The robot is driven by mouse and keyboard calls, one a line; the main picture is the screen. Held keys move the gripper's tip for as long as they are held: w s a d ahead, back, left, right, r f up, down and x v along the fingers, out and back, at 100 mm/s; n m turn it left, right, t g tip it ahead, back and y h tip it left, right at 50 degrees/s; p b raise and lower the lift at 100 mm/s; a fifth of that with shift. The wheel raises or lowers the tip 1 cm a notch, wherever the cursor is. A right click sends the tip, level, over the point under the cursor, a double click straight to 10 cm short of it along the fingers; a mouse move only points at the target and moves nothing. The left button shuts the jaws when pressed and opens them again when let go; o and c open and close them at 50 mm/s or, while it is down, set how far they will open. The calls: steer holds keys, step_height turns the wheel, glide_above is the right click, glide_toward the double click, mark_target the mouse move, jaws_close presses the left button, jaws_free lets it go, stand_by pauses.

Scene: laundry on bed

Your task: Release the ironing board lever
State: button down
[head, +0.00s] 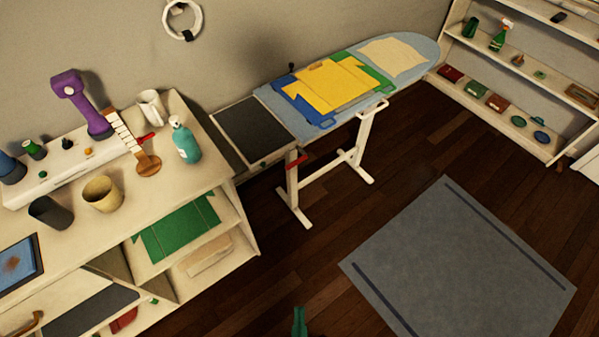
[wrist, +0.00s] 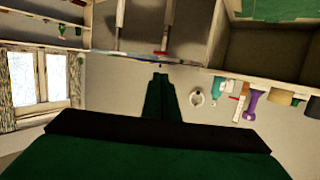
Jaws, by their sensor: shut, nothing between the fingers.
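The ironing board (head: 415,47) stands against the back wall in the head view. Folded yellow, blue and green clothes and a cream cloth lie on it. A small red lever (head: 297,161) sticks out near the top of its white front-left leg. My gripper (head: 300,312) shows only as a small green tip at the bottom edge, well apart from the board and the lever. In the wrist view, which is upside down, my gripper (wrist: 160,76) has its green fingers together and nothing between them.
A cream shelf unit (head: 215,173) on the left holds a purple dumbbell (head: 82,105), a teal bottle (head: 185,142) and cups. A grey rug (head: 460,265) lies on the right. Wooden floor (head: 370,205) between the board and rug is clear. Wall shelves (head: 470,57) stand at back right.

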steer(key=w+d+f+m+g+y, duration=0.1)
steer(key=w+d+f+m+g, duration=0.1)
steer(key=w+f+m, duration=0.55)
steer(key=w+d+f+m+g, duration=0.15)
steer(key=f+m, duration=0.25)
steer(key=f, duration=0.6)
steer(key=w+d+f+m+g+y, duration=0.1)
steer(key=w+d+f+m, duration=0.3)
steer(key=f, duration=0.5)
steer(key=w+a+r+m+t+y, duration=0.15)
steer(key=w+m+y, duration=0.25)
steer(key=w+m, duration=0.7)
steer(key=w+r+m+t+y, duration=0.2)
steer(key=w+r+y, duration=0.3)
steer(key=w+r, duration=0.6)
steer(key=shift+w+d, duration=0.3)
steer(key=shift+w, duration=0.7)
steer(key=shift+w+a, duration=0.1)
